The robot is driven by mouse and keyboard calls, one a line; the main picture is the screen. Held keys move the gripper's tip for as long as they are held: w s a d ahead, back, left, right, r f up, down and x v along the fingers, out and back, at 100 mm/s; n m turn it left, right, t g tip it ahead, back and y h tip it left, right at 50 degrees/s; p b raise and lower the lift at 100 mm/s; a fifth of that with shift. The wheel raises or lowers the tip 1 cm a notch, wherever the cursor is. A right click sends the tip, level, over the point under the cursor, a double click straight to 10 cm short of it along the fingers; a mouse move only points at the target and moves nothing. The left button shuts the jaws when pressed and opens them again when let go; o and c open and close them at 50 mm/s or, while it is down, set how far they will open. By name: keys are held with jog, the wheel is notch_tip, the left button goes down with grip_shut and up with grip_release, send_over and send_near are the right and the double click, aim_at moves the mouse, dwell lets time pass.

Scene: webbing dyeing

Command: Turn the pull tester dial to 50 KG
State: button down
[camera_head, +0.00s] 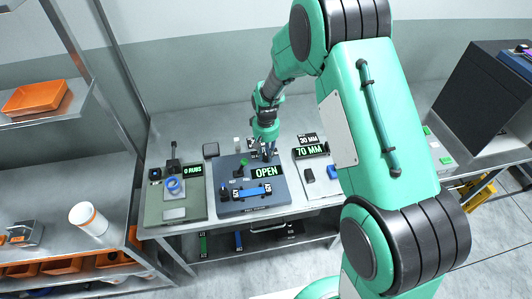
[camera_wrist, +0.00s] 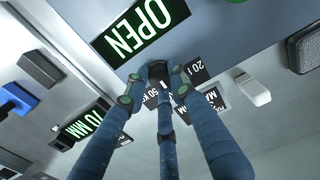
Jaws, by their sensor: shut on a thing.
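The pull tester is a dark blue-grey unit (camera_head: 232,206) in the middle of the bench, with a lit green OPEN display (camera_head: 266,172) that also shows in the wrist view (camera_wrist: 139,28). Its black dial (camera_wrist: 158,70) is between my fingertips, mostly hidden by them. My gripper (camera_head: 267,153) points down at the back of the tester, and in the wrist view its blue fingers (camera_wrist: 160,82) are closed around the dial. A label reading 50 KG (camera_wrist: 151,99) and one starting with 20 (camera_wrist: 199,70) sit beside the dial. The dial's pointer cannot be made out.
A green-grey rub tester (camera_head: 173,205) reading 0 RUBS stands left. A pale unit reading 70 MM (camera_head: 310,151) stands right, with a 30 MM sign (camera_head: 308,139) behind it. A clamp with a blue bar (camera_head: 252,190) lies on the tester's front. A shelf with an orange tray (camera_head: 35,97) is far left.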

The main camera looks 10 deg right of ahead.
aim_at(266, 156)
jog(key=m, duration=0.4)
jog(key=shift+w+r+m+p, duration=0.1)
jog(key=shift+r+m+p, duration=0.05)
jog(key=shift+m+p, duration=0.2)
jog(key=shift+m, duration=1.65)
jog(key=c, duration=1.5)
grip_release()
jog(key=shift+o, duration=0.2)
notch_tip(266, 156, up, 12)
